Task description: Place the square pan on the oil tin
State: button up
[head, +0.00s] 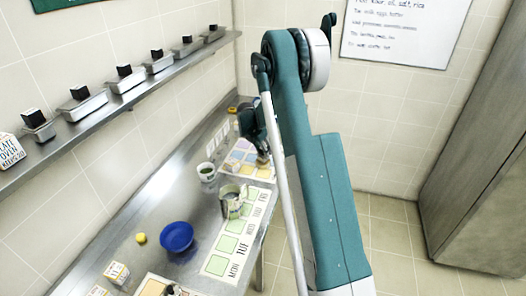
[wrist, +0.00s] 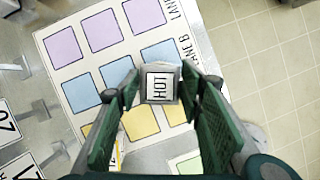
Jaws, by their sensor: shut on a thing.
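My gripper (wrist: 161,88) is shut on a small grey square thing (wrist: 175,99) with a white HOT label facing the wrist camera. It may be the square pan; its sides are mostly hidden. In the head view my gripper (head: 262,160) is at the coloured-square sheet on the counter, small and partly hidden by my arm. I cannot identify the oil tin for sure. A yellow-and-white labelled thing (wrist: 115,153) shows partly behind the left finger in the wrist view.
The coloured-square sheet (wrist: 82,42) lies under my gripper. A wall shelf (head: 100,112) holds several pans above.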

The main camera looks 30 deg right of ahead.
jog(key=shift+f, duration=0.35)
jog(key=o, duration=1)
jog(key=shift+r, duration=0.3)
jog(key=shift+v, duration=5.95)
